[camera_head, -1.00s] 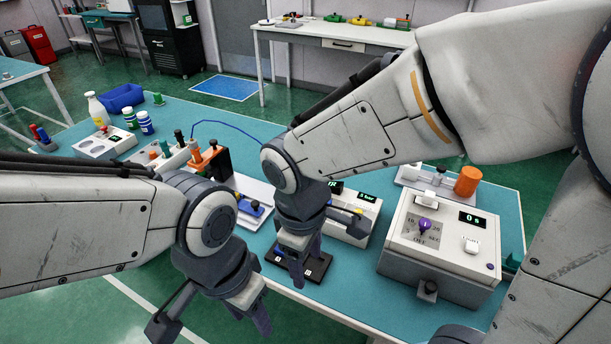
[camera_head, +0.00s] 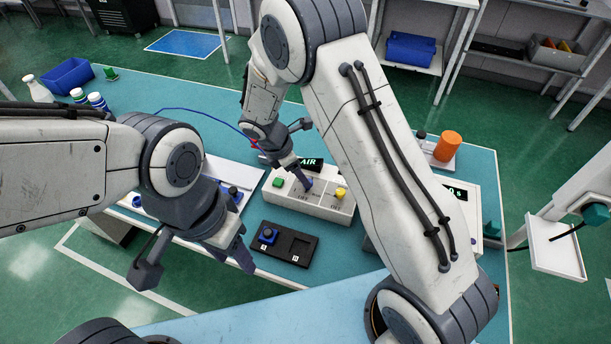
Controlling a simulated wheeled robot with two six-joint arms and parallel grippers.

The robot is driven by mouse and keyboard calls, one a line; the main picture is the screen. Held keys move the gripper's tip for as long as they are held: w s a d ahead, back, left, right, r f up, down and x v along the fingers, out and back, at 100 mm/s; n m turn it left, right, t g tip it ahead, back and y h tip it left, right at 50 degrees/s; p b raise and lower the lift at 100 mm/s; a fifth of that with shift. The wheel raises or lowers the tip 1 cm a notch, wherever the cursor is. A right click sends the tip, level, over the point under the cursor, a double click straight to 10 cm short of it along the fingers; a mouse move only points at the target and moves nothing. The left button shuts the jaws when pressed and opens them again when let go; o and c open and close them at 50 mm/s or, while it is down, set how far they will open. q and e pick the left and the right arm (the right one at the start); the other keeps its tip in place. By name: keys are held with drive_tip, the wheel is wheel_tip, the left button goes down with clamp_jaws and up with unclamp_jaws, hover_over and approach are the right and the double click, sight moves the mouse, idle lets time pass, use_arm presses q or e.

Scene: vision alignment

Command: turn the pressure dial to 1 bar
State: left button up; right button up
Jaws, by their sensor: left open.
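The white AIR box (camera_head: 322,208) stands on the teal bench and has a green button (camera_head: 278,182) at its left and a yellow knob (camera_head: 340,193) at its right. I cannot read a pressure or a dial setting; my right arm hides part of the box's upper right. My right gripper (camera_head: 303,155) hangs over the box, its fingers apart, one fingertip in front of the panel between button and knob. I cannot tell whether it touches. My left gripper (camera_head: 197,265) is open and empty, low at the bench's front edge, left of the box.
An orange cylinder (camera_head: 448,146) and a box with a display (camera_head: 457,192) are at the right. A blue bin (camera_head: 68,75) and bottles stand at the far left.

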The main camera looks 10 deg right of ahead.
drive_tip(key=shift+x, duration=1.9)
drive_tip(key=shift+s, duration=0.1)
clamp_jaws()
